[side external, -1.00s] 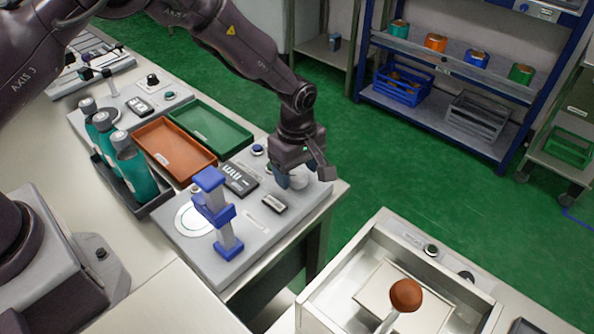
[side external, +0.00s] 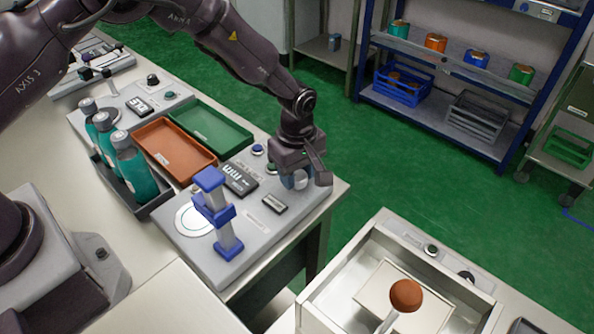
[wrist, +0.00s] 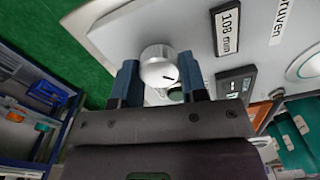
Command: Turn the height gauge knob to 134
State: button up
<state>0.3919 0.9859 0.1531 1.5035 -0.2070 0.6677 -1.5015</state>
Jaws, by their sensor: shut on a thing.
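The height gauge knob (wrist: 158,66) is a round, pale knob with a dark pointer line on its face, seen in the wrist view. My gripper (wrist: 161,78) is shut on it, one dark blue finger on each side. In the side view my gripper (side external: 301,181) is low over the right end of the grey applicator panel (side external: 215,262), and the knob is largely hidden by it. A small readout (wrist: 228,31) beside the knob reads 108 mm in the wrist view; it also shows in the side view (side external: 274,203), too small to read.
A blue and grey post (side external: 222,215) stands on the panel left of my gripper. A dark display (side external: 240,178), small buttons (side external: 257,150), and green (side external: 208,122) and orange (side external: 174,148) trays lie behind. Teal bottles (side external: 135,172) stand at left.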

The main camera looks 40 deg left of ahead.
jog(key=m, duration=0.3)
jog(key=shift+m, duration=0.3)
jog(key=m, duration=0.3)
jog(key=shift+m, duration=0.4)
jog(key=m, duration=0.6)
jog(key=shift+d, duration=0.1)
jog(key=m, duration=0.7)
jog(key=shift+m, duration=0.3)
jog(key=m, duration=0.6)
jog(key=shift+d, duration=0.1)
jog(key=shift+m, duration=0.3)
